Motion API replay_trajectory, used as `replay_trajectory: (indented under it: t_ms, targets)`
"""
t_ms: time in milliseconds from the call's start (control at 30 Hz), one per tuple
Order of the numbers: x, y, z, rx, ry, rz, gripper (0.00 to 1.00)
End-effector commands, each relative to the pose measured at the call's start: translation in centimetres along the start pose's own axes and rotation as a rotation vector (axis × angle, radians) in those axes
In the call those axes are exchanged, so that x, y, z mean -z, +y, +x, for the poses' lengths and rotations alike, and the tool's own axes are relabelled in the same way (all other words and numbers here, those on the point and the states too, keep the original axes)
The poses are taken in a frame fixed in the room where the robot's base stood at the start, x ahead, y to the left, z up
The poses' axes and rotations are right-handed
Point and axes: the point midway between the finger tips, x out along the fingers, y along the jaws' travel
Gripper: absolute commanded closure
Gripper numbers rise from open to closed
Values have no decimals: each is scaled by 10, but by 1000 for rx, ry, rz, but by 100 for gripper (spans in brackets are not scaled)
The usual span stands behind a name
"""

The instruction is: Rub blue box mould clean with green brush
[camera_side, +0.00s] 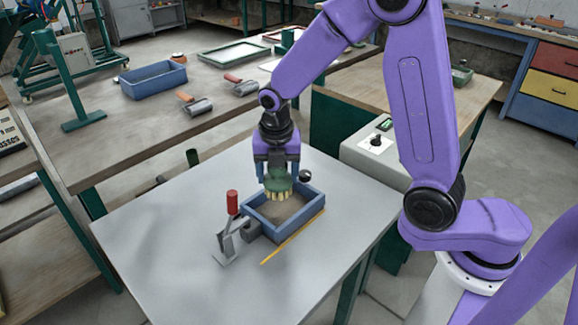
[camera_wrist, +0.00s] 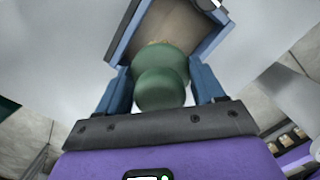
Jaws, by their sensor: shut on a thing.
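A blue box mould (camera_side: 259,224) sits on the grey table, with a brownish inside; its wall also shows at the top of the wrist view (camera_wrist: 124,32). My gripper (camera_side: 278,172) is shut on a green brush (camera_side: 278,184) with pale yellow bristles pointing down. The brush is over the back left part of the mould; I cannot tell whether the bristles touch it. In the wrist view the brush's round green handle (camera_wrist: 161,88) is between the two blue fingers (camera_wrist: 160,92) and hides part of the mould.
A toggle clamp with a red handle (camera_side: 232,203) stands at the mould's left. A black knob (camera_side: 305,176) is at its back right. A yellow strip (camera_side: 292,238) lies along its front right. The grey table (camera_side: 160,250) is clear at left. Another blue box (camera_side: 153,81) stands on the wooden bench behind.

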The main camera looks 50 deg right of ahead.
Motion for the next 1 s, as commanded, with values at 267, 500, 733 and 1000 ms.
replay_trajectory:
  t_ms: [267,500,733,1000]
  targets:
    - [2,0,17,4,2,0,57]
    - [5,0,39,3,2,0,57]
    - [8,0,59,3,1,-1,57]
    - [2,-8,79,1,-1,5,60]
